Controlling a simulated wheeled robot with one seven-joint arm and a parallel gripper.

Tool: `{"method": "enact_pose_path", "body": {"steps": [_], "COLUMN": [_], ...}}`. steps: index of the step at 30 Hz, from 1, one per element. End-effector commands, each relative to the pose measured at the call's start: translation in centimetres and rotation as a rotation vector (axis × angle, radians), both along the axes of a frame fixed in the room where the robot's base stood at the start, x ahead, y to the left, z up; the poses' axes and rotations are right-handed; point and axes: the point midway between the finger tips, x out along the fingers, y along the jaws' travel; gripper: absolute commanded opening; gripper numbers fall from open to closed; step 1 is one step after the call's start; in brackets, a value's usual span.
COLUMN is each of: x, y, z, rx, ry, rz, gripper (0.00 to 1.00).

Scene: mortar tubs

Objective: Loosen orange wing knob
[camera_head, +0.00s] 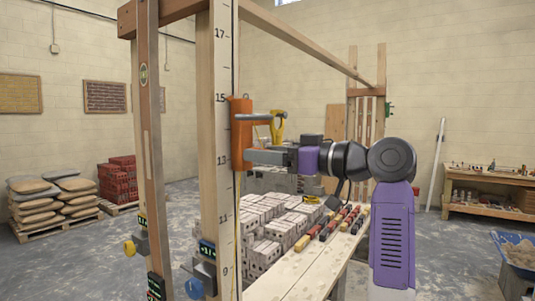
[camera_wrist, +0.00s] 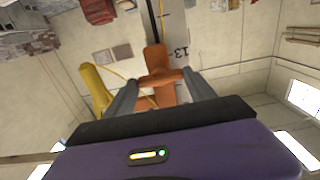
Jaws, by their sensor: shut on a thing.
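The orange wing knob (camera_wrist: 160,76) shows in the wrist view, its wings lying across the gap between my two grey fingers. My gripper (camera_wrist: 160,84) is shut on it. Behind it is an orange clamp body (camera_wrist: 156,56), which sits on the numbered wooden post. In the head view the orange clamp body (camera_head: 238,108) is on the post near marks 13 to 15, with a grey bar sticking out to the right. My gripper (camera_head: 249,157) reaches its lower part from the right; the knob itself is hidden there by the fingers.
The numbered post (camera_head: 224,190) stands upright beside another wooden post (camera_head: 147,150). A yellow part (camera_head: 278,126) is close behind the clamp, also seen in the wrist view (camera_wrist: 95,88). Grey blocks (camera_head: 270,227) and a plank bench (camera_head: 310,270) lie below my arm.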

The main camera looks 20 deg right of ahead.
Motion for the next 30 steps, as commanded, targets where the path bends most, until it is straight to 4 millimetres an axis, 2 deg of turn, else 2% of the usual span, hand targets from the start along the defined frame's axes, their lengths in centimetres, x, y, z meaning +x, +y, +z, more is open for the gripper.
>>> {"method": "enact_pose_path", "body": {"steps": [8, 14, 30], "x": [-0.05, -0.09, -0.19], "y": [-0.06, -0.06, 0.05], "z": [-0.08, -0.25, -0.23], "rx": [-0.029, -0.113, -0.513], "ry": [-0.022, -0.086, -0.376], "rz": [-0.001, -0.001, -0.002], "gripper": [0.23, 0.23, 0.23]}}
